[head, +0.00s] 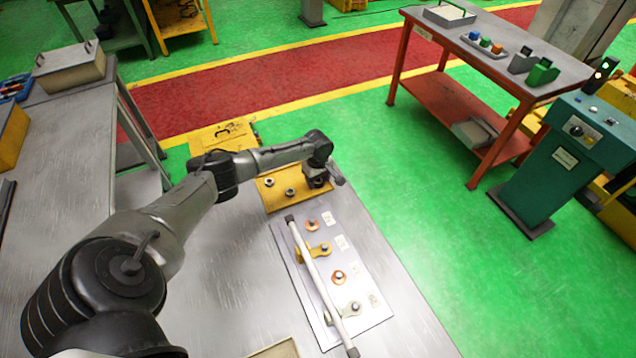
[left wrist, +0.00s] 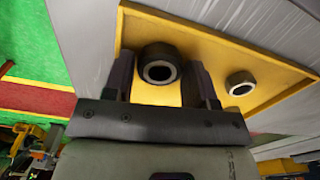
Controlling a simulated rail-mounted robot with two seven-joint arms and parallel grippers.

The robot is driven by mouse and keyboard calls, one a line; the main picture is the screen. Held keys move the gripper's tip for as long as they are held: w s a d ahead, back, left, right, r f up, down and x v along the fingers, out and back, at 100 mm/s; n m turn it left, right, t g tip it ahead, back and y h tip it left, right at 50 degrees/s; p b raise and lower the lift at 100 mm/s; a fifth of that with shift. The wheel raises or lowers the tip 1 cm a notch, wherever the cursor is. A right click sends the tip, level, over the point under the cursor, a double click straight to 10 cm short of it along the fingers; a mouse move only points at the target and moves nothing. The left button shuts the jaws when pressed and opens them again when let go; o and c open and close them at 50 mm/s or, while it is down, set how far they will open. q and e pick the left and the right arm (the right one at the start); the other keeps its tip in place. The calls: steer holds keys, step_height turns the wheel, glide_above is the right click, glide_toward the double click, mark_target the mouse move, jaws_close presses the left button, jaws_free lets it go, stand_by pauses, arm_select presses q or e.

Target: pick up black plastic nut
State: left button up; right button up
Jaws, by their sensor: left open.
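A yellow tray (head: 275,203) lies at the far end of the grey table and also fills much of the left wrist view (left wrist: 205,45). My left gripper (head: 317,181) is over the tray's right end in the head view. In the left wrist view my left gripper (left wrist: 160,64) is open, and a thick dark nut (left wrist: 158,68) with a pale inner ring appears between its fingers, with gaps at both sides. A second, smaller-looking nut (left wrist: 240,84) lies to the right. The head view shows two nuts, a left one (head: 268,182) and a middle one (head: 290,193).
A white board (head: 330,260) with several fittings lies nearer on the table, with a pale rod (head: 318,278) lying across it. A yellow box (head: 222,135) stands beyond the tray. Bare tabletop (head: 225,250) is free at the left.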

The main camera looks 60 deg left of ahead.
arm_select(q)
steer(key=c, duration=0.6)
steer(key=shift+r, duration=0.1)
